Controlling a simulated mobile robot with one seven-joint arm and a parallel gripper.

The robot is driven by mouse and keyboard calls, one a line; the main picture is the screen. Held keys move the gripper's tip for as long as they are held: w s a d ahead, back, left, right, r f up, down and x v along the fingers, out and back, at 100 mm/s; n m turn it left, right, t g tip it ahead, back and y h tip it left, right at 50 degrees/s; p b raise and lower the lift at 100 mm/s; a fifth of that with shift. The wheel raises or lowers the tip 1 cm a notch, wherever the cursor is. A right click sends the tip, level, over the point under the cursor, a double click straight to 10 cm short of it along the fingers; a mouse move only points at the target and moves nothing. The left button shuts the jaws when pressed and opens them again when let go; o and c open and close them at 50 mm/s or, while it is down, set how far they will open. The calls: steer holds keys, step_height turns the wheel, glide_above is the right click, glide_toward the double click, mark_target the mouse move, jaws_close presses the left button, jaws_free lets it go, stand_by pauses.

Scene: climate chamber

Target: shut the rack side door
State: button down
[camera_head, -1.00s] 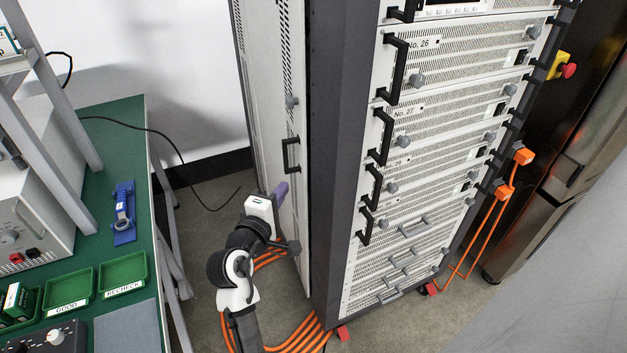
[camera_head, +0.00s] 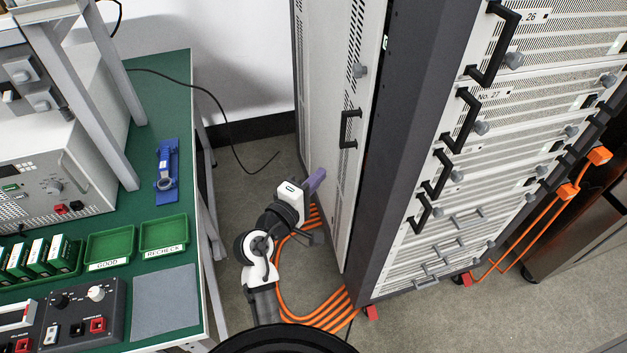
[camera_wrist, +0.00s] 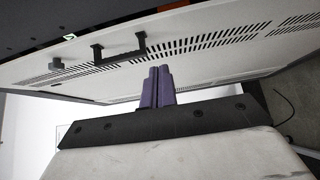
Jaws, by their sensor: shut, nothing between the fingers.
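The rack side door (camera_head: 337,120) is a tall white panel with vent slots, on the left side of the dark rack frame (camera_head: 405,130). It carries a black handle (camera_head: 349,129) and a grey knob (camera_head: 358,70). A thin dark line runs between its edge and the frame; I cannot tell whether the door is fully flush. My gripper (camera_head: 317,178) has purple fingers, shut and empty, at the door's outer face below the handle. In the wrist view the shut fingers (camera_wrist: 158,85) point at the panel (camera_wrist: 215,65), close to or touching it; the handle (camera_wrist: 118,50) is to their left.
A green-topped bench (camera_head: 160,95) with trays and instruments stands left, leaving a narrow floor aisle. Orange cables (camera_head: 310,300) lie on the floor by the rack's foot. A thin black cable (camera_head: 230,140) hangs off the bench. Rack units with black handles (camera_head: 463,120) face right.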

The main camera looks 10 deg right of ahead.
mark_target(359, 161)
steer(key=w+d, duration=0.1)
steer(key=d, duration=0.1)
steer(key=w+d+p, duration=0.1)
steer(key=d, duration=0.1)
steer(key=w+d+p, duration=0.1)
steer(key=d, duration=0.2)
steer(key=shift+r, duration=0.15)
steer(key=shift+d+p, duration=0.35)
steer(key=shift+d, duration=0.2)
steer(key=shift+s+d, duration=0.25)
steer(key=shift+d, duration=1)
